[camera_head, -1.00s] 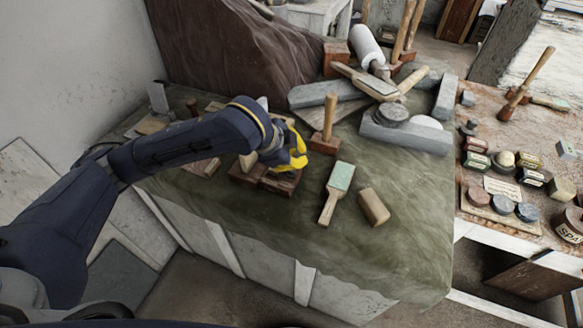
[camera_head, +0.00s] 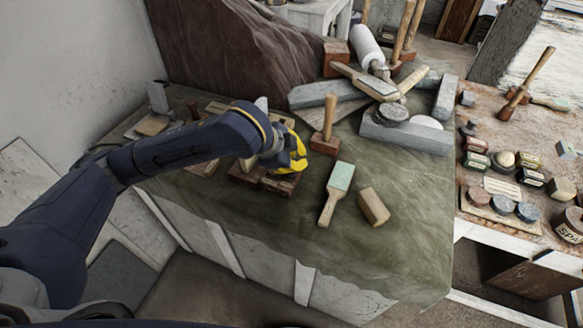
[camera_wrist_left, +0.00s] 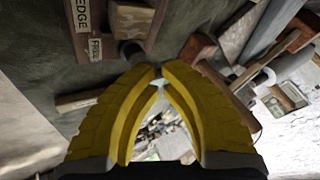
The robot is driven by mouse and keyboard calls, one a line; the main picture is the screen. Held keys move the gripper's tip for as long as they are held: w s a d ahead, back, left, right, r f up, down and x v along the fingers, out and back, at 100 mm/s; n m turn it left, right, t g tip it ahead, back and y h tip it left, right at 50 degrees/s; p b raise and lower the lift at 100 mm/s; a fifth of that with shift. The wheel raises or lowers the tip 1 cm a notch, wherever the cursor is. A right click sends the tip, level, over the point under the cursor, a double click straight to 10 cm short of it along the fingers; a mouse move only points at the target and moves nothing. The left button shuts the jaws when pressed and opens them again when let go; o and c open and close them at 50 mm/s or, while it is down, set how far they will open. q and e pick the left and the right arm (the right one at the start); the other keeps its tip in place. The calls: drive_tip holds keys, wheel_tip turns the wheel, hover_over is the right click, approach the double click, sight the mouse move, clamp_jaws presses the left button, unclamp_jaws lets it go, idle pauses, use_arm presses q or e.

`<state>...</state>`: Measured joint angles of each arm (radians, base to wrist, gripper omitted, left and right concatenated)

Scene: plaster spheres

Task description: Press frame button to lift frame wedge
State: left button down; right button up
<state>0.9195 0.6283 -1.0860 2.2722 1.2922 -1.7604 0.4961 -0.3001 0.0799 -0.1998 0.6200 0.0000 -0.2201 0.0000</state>
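My left gripper (camera_head: 298,160) has yellow fingers and is low over a dark reddish-brown wooden frame (camera_head: 244,178) on the green cloth-covered bench. The fingers hide part of the frame. In the left wrist view, the fingertips of the left gripper (camera_wrist_left: 158,74) meet or nearly meet, with nothing seen held. A dark round peg (camera_wrist_left: 132,50), perhaps the button, stands beside the tips on the left; I cannot tell if they touch. A label (camera_wrist_left: 95,49) reading "FREE" and another ending in "EDGE" (camera_wrist_left: 82,15) lie on the wood. I cannot make out the wedge for certain. My right gripper is out of view.
A wooden mallet (camera_head: 328,130) stands close right of the gripper. A green-faced float (camera_head: 337,185) and a wooden block (camera_head: 373,207) lie further right. Grey stone bars (camera_head: 405,136) and tools crowd the back. The cloth's front right is clear.

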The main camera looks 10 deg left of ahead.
use_arm(q)
drive_tip(key=shift+f, duration=0.6)
idle(0.7)
drive_tip(key=shift+r, duration=1.05)
drive_tip(key=shift+r, duration=2.5)
